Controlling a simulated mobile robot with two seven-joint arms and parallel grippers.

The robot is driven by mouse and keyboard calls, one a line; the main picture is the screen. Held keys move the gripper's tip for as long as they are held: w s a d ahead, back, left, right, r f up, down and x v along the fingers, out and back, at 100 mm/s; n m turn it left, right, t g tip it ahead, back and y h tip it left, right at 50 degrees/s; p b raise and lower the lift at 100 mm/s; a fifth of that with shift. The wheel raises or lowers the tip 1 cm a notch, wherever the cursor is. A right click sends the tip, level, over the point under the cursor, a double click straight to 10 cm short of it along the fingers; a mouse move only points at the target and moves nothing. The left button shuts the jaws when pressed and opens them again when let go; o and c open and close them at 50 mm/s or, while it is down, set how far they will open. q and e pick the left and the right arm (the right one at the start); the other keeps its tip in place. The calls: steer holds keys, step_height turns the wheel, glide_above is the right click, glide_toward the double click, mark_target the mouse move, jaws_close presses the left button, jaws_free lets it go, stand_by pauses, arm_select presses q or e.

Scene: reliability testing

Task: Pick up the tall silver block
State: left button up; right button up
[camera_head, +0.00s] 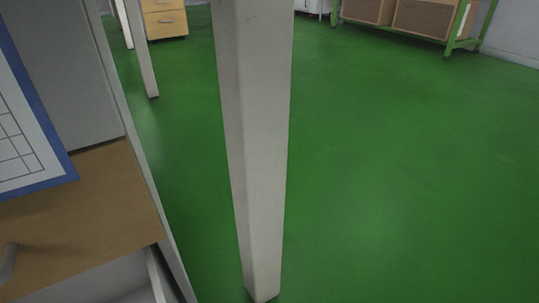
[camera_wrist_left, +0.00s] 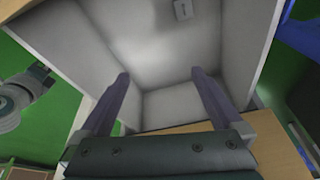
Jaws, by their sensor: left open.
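My left gripper (camera_wrist_left: 160,74) is in the left wrist view, with its two fingers apart and nothing between them. The fingers point into an open grey-white compartment. A small pale grey block-like item (camera_wrist_left: 183,9) shows at the top of that view, against the compartment's grey surface and beyond the fingertips. I cannot tell whether it is the tall silver block. I see no clear tall silver block in the head view.
A pale upright post (camera_head: 255,150) stands in the middle of the head view. A wooden-faced cabinet (camera_head: 90,215) with a blue-edged grid sheet (camera_head: 25,140) is at the left. A green-framed rack (camera_head: 455,35) stands at the back right. Green floor (camera_head: 400,180) is clear right of the post.

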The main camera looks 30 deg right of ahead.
steer(key=f+b, duration=0.2)
steer(key=w+f+b, duration=0.1)
steer(key=f+b, duration=0.4)
steer(key=shift+w+f, duration=0.15)
steer(key=shift+f, duration=0.25)
steer(key=shift+r, duration=0.1)
jaws_close()
stand_by(0.4)
